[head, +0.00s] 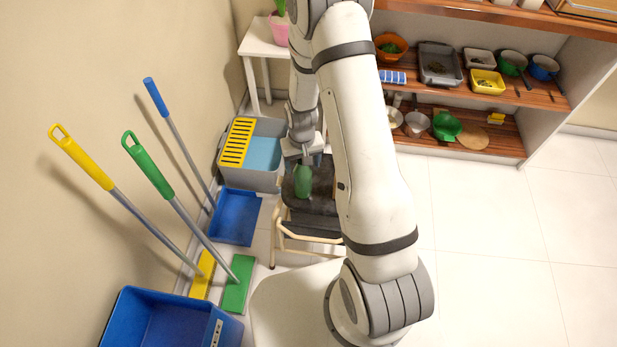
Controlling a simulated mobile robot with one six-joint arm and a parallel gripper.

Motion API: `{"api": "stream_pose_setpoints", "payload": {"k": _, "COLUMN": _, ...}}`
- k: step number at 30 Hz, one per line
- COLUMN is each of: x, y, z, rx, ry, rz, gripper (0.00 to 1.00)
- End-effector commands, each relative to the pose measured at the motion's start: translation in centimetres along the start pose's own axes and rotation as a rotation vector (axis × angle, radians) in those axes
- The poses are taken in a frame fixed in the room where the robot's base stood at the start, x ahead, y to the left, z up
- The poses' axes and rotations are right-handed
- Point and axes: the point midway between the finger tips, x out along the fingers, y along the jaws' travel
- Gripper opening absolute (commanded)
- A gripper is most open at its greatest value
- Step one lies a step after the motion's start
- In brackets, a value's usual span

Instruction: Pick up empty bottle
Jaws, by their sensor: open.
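A green bottle (303,183) stands on the dark top of a small step stool (322,207) with pale tube legs. It looks upright, seen from above. My gripper (304,160) points down at the bottle's upper end and is open. In this view its fingertips overlap the top of the bottle, and I cannot tell whether they touch it. My white arm hides the right part of the stool.
Left of the stool are a grey mop bucket (270,178) with a yellow wringer, a blue dustpan (236,218), long-handled brooms (170,190) and a blue bin (155,318). A wooden shelf (500,95) with bowls stands back right. The tiled floor (500,240) on the right is clear.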

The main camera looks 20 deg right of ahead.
Motion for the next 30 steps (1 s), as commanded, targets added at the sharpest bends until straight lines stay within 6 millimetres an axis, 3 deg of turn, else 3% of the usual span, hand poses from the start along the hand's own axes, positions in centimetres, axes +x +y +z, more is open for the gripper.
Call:
{"api": "stream_pose_setpoints", "payload": {"k": 8, "x": 0.24, "y": -0.04, "z": -0.01, "rx": -0.001, "ry": 0.001, "rz": 0.000, "gripper": 0.69}}
{"api": "stream_pose_setpoints", "payload": {"k": 30, "x": 0.21, "y": -0.10, "z": 0.01, "rx": -0.002, "ry": 0.000, "rz": 0.000, "gripper": 0.09}}
